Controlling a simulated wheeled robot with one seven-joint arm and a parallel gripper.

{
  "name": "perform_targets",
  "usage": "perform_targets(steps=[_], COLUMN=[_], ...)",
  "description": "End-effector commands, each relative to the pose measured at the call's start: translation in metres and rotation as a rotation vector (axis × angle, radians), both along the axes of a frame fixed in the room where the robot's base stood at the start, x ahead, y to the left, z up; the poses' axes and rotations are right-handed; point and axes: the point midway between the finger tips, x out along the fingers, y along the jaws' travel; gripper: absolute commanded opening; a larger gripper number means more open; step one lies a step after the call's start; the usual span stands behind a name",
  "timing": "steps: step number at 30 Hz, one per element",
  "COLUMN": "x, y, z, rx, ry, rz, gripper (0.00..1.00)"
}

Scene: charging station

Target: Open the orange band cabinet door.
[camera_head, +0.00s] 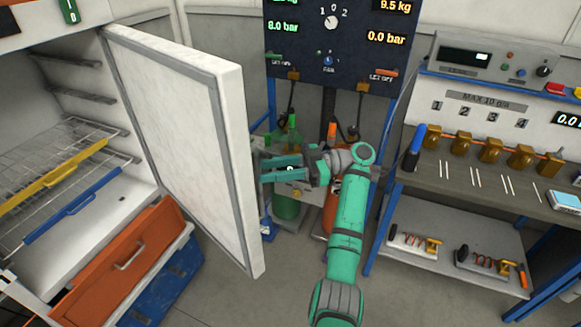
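The cabinet door (190,140) is a white panel with a grey seal on its inner face. It stands wide open at the left, and its outer face and handle are hidden. A piece of an orange band (36,8) shows at the top left, above the cabinet opening. My gripper (262,170) is just right of the door's free edge, with its teal fingers pointing left. The fingers look spread with a gap between them and nothing held. Whether they touch the door edge cannot be told.
Wire shelves with a yellow-fronted rack (52,180) and a blue-fronted rack (72,205) are inside the cabinet. An orange drawer (115,265) sticks out below. A gauge panel (335,45), a green bottle (287,207) and a workbench (480,165) stand behind and right.

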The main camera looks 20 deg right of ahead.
Motion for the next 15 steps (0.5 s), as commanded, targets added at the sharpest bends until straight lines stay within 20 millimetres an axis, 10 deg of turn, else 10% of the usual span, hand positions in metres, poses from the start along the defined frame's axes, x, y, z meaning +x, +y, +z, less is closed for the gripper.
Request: perform_targets(steps=[15], x=[-0.013], y=[-0.070], z=[0.001], rx=[-0.002], ry=[0.001], rz=[-0.001], gripper=[0.33])
